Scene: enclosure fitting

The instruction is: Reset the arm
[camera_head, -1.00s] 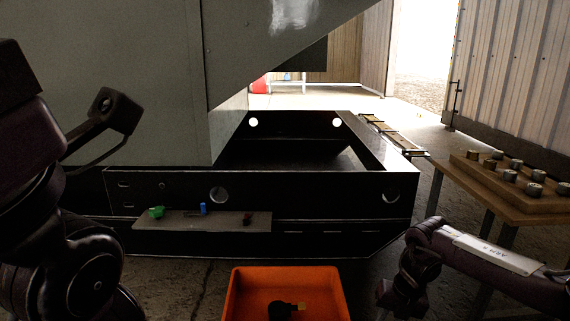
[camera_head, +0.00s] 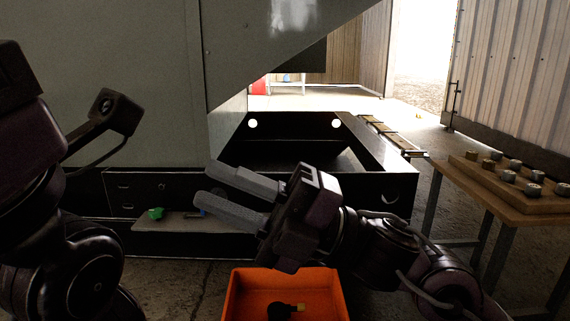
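My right gripper (camera_head: 207,185) is in front of the dark frame, with its two grey fingers pointing left. The fingers are apart and nothing shows between them. The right arm comes in from the lower right. My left arm (camera_head: 75,265) stands at the left edge, and its gripper fingers do not show. An orange bin (camera_head: 240,300) sits at the bottom centre, below the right gripper. A black and yellow item (camera_head: 281,310) lies in it.
A grey ledge (camera_head: 180,224) on the dark frame (camera_head: 150,185) holds a green piece (camera_head: 155,213) and a blue piece (camera_head: 199,212), partly behind the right gripper. A wooden table (camera_head: 500,205) with several metal cylinders stands at the right. A large grey panel (camera_head: 100,60) fills the upper left.

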